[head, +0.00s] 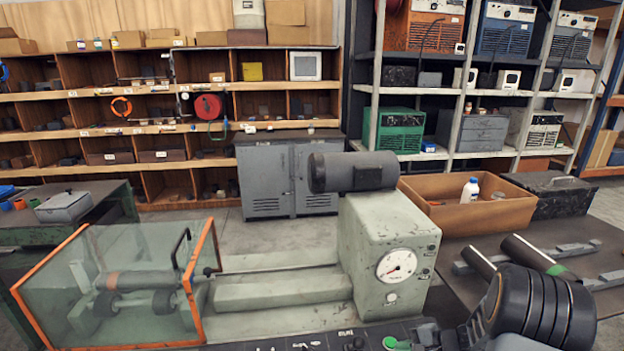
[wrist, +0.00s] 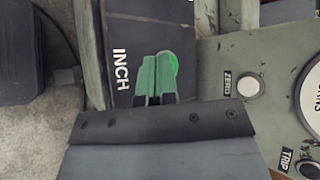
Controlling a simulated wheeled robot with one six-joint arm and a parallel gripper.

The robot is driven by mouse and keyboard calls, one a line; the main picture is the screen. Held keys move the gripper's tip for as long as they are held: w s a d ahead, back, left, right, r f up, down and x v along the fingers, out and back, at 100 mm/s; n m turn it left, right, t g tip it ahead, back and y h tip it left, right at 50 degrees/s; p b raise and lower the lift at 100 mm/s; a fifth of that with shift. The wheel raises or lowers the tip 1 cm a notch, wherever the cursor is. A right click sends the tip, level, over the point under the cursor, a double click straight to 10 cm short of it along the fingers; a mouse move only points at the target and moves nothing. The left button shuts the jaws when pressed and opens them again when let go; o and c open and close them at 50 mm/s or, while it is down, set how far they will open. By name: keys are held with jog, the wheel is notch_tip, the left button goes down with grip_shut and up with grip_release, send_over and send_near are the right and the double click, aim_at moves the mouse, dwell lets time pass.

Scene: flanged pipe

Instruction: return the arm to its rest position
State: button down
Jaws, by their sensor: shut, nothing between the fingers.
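My gripper (wrist: 156,66) shows in the wrist view with its two green fingers shut together and nothing between them. The fingertips are over a dark panel (wrist: 122,30) marked INCH, right beside a round green button (wrist: 174,63). I cannot tell whether they touch it. In the head view my dark arm comes in at the lower right and reaches toward the front control panel (head: 345,343) of a grey-green machine (head: 375,225). A green button (head: 390,342) shows there near the bottom edge.
A dark motor (head: 352,171) tops the machine. At right a bench holds a cardboard box (head: 450,207) and metal tubes (head: 527,252). Shelves line the back.

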jog(key=s+a+r+n+h, duration=0.4)
jog(key=s+r+n, duration=0.2)
jog(key=r, duration=0.3)
jog(key=s+a+r+n+g+h, duration=0.1)
jog(key=s+a+r+n+h, duration=0.3)
jog(key=s+r, duration=0.4)
jog(key=shift+s+a+r+n+h, duration=0.35)
jog(key=shift+r+n+h, duration=0.35)
jog(key=shift+r+n, duration=0.6)
jog(key=shift+w+f, duration=0.1)
